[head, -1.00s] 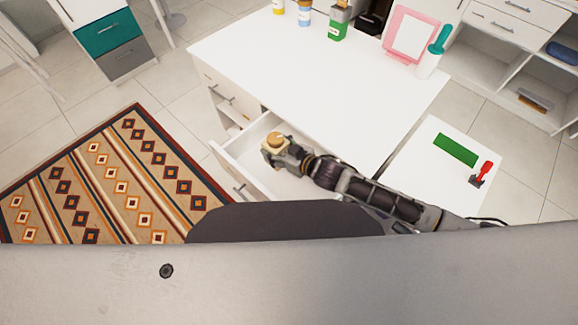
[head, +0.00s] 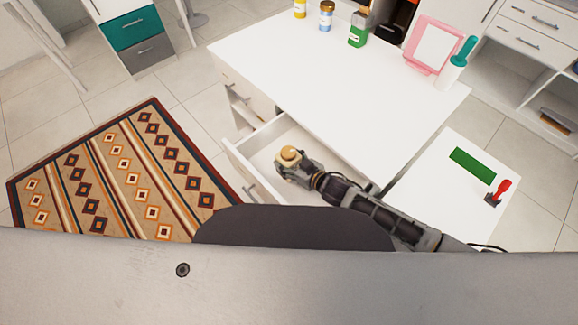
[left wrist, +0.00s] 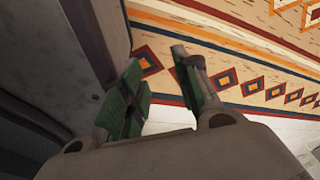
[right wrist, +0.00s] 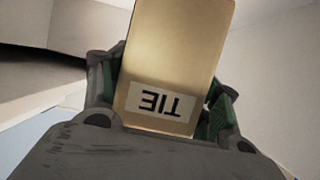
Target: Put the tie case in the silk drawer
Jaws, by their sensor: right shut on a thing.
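The tie case (right wrist: 175,55) is a gold-tan box with a white label reading TIE, upside down in the right wrist view. My right gripper (right wrist: 165,100) is shut on it, with a green-padded finger on each side. In the head view the case (head: 290,153) shows as a small tan top at my right gripper (head: 291,165), over the open white drawer (head: 262,133). I cannot tell whether the case touches the drawer floor. No label shows on this drawer. My left gripper (left wrist: 158,80) is open and empty, with the rug beyond it in the left wrist view.
The white table (head: 330,95) spreads beyond the drawer, with bottles (head: 358,30) and a pink frame (head: 432,45) at its far edge. A low white surface with a green strip (head: 472,166) and a red-handled item (head: 500,190) lies right. The patterned rug (head: 120,170) is left.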

